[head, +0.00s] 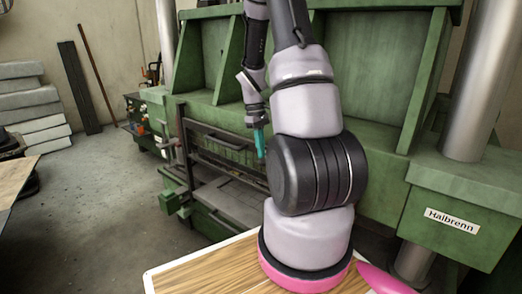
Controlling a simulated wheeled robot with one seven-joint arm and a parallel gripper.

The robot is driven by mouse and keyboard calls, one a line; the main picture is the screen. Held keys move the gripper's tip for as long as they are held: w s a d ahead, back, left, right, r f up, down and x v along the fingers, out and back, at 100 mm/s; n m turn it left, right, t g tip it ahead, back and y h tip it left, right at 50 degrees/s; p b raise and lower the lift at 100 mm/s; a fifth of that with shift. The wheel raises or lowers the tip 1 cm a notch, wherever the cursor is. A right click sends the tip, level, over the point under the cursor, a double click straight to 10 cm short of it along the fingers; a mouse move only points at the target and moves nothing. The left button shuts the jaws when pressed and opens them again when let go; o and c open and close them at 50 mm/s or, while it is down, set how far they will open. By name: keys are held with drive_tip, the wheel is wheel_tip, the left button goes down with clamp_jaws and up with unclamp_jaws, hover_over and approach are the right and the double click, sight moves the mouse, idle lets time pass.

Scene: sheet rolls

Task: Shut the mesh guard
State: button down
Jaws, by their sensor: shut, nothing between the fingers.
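The mesh guard (222,148) is a dark framed grille on the front of the green press, left of my arm in the head view. A dark rail runs along its top edge. Below the mesh a gap shows a grey bed inside the press. My arm hides the guard's right part. My gripper (260,145) has teal fingers that point down and are shut and empty. It appears in front of the guard's upper right part; I cannot tell whether it touches the guard.
The green press (455,195), labelled Halbrenn, fills the middle and right. A wooden top (205,272) lies under my arm. Grey slabs (30,105) are stacked at the far left, and dark boards (78,88) lean on the wall. The concrete floor (110,215) at left is clear.

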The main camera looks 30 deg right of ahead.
idle(0.3)
wheel_tip(320, 180, down, 22)
drive_tip(key=shift+s+r, duration=0.15)
drive_tip(key=shift+r, duration=0.05)
idle(0.4)
wheel_tip(320, 180, up, 11)
drive_tip(key=w, duration=0.2)
drive_tip(key=shift+w+a+r, duration=0.2)
